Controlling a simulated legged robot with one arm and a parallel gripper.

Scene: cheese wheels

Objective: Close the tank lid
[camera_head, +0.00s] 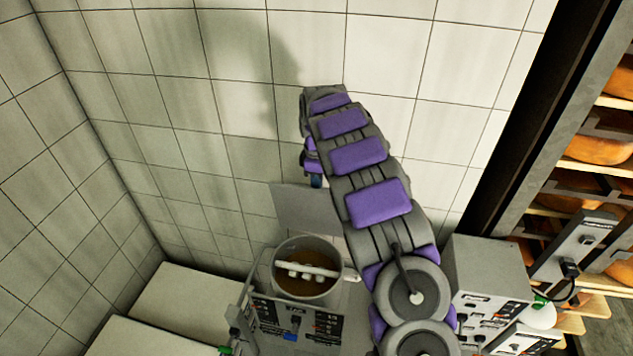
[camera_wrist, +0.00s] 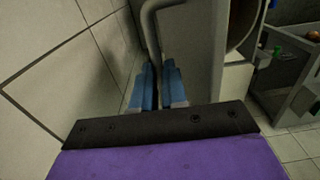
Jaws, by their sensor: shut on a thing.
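The tank (camera_head: 305,247) is a round grey vessel with brownish liquid and a white bar with stubs across its mouth. It is open at the top. The lid (camera_head: 298,208) is a flat grey panel standing raised behind the tank, near the tiled wall. My gripper (camera_head: 316,181) is at the lid's upper right, partly hidden by my purple and grey arm. In the wrist view the blue fingers of my gripper (camera_wrist: 158,88) are shut on a bent grey handle (camera_wrist: 153,28). The grey panel beside it (camera_wrist: 190,50) looks like the lid.
A tiled wall is close behind and left. Pale boxes (camera_head: 185,300) stand left of the tank. A control panel (camera_head: 290,322) is on its front. A grey control box (camera_head: 490,275) and shelves of cheese wheels (camera_head: 600,150) are on the right.

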